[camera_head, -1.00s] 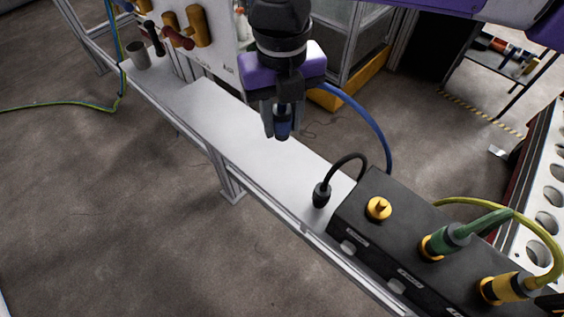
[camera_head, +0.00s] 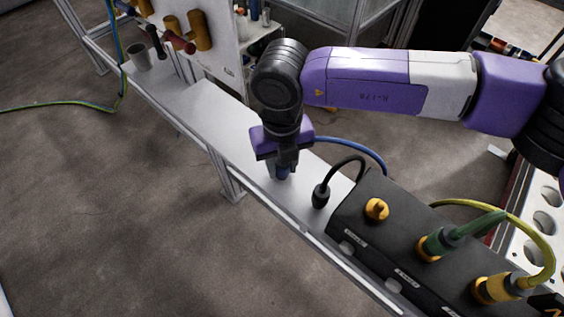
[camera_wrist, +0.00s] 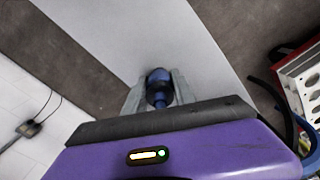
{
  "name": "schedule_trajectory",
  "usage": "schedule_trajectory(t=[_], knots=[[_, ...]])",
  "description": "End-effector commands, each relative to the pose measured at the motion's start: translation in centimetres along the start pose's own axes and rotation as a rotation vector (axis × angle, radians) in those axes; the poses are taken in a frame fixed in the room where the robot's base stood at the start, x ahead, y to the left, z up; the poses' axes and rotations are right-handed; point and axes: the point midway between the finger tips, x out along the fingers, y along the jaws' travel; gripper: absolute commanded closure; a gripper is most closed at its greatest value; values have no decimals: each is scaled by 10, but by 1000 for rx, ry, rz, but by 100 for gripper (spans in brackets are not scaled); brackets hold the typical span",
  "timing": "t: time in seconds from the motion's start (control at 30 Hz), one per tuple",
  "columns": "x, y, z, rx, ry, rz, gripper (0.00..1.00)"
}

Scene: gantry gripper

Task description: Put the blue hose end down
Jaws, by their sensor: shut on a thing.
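My gripper (camera_head: 283,170) is shut on the blue hose end (camera_head: 283,174) and points down at the light grey shelf (camera_head: 222,118). The hose end sits at or just above the shelf surface; I cannot tell whether it touches. In the wrist view the blue hose end (camera_wrist: 158,88) is held between the two grey fingers, over the shelf (camera_wrist: 130,40). The blue hose (camera_head: 352,146) runs right from my gripper and curves down behind the black box.
A black hose end (camera_head: 320,195) stands on the shelf to the right. The black box (camera_head: 400,240) bears a yellow port (camera_head: 376,209), a green connector (camera_head: 440,241) and a yellow one (camera_head: 495,288). A grey cup (camera_head: 139,56) is at the far left. The shelf left of my gripper is clear.

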Motion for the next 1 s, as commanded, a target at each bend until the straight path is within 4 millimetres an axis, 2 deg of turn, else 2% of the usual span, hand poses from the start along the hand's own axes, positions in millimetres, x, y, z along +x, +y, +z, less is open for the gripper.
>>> schedule_trajectory(t=[0.3,0.33,0.4,0.43,0.77,0.87,1.0], knots=[[4,0,0,0,-1,0,100],[2,0,0,0,-1,0,62],[2,0,0,0,-1,-1,48],[2,0,0,0,-1,0,46],[0,0,0,0,-1,0,46],[-6,0,1,0,-3,-1,46],[-28,-1,2,0,-5,-2,46]])
